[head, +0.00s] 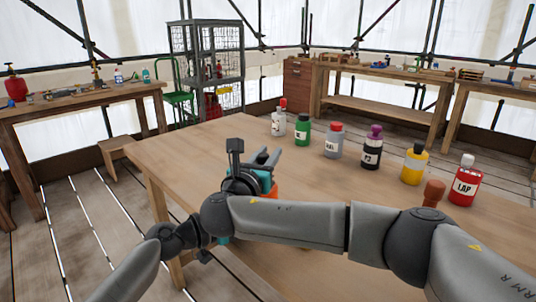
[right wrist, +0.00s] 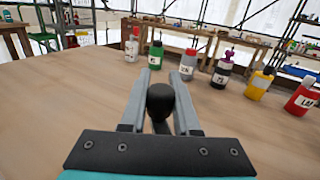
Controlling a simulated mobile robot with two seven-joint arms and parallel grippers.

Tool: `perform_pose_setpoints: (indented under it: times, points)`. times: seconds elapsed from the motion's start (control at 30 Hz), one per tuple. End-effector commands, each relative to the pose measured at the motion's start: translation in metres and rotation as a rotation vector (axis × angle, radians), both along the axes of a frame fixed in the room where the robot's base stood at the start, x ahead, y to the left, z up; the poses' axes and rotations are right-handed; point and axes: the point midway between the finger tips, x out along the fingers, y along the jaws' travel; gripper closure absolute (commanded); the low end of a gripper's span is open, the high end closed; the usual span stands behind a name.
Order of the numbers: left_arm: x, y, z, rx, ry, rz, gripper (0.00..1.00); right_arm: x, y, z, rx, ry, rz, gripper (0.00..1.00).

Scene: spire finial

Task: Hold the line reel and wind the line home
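My right gripper (head: 268,156) is over the near left part of the wooden table, with its fingers pointing away from me. In the right wrist view, a black round knob (right wrist: 160,98) fills the gap between its two grey fingers, which look shut on it. An orange part (head: 275,190), perhaps the line reel, shows just beside and below the right gripper; the rest is hidden behind my right arm. My left arm comes in from the lower left and ends behind the right forearm, so its fingers are hidden. No line can be made out.
Labelled bottles stand in a row along the table's far right side, from a white one (head: 278,122) to a red one (head: 465,182). A reddish-brown object (head: 433,193) stands near the red bottle. The table (head: 180,150) is bare left of them. A stool (head: 116,150) stands beyond its left edge.

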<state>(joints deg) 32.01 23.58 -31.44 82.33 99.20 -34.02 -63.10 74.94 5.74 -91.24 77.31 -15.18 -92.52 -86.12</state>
Motion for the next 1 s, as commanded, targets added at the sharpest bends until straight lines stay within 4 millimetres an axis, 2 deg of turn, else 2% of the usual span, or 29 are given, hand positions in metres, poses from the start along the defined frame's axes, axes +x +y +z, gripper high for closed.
perform_pose_setpoints:
  times: [0.03,0.27,0.57,0.77,1.0]
  points:
    - [0.0,0.0,0.0,0.0,-0.001,-0.001,0.6,0.0,0.0,0.0,0.0,-0.001,0.0,0.64]
    - [0.0,0.0,0.001,-0.001,-0.001,0.0,0.6,0.0,0.0,0.0,0.0,0.0,0.001,0.4]
    - [0.0,0.0,0.001,-0.002,-0.001,0.001,0.6,-0.002,0.001,0.0,0.0,0.0,0.003,0.4]
    - [0.0,0.0,0.001,-0.002,-0.001,0.001,0.6,-0.022,0.009,-0.001,0.0,0.0,0.006,0.4]
    - [0.0,0.0,0.001,-0.002,-0.001,0.001,0.6,-0.067,0.026,-0.002,0.002,0.002,0.008,0.4]
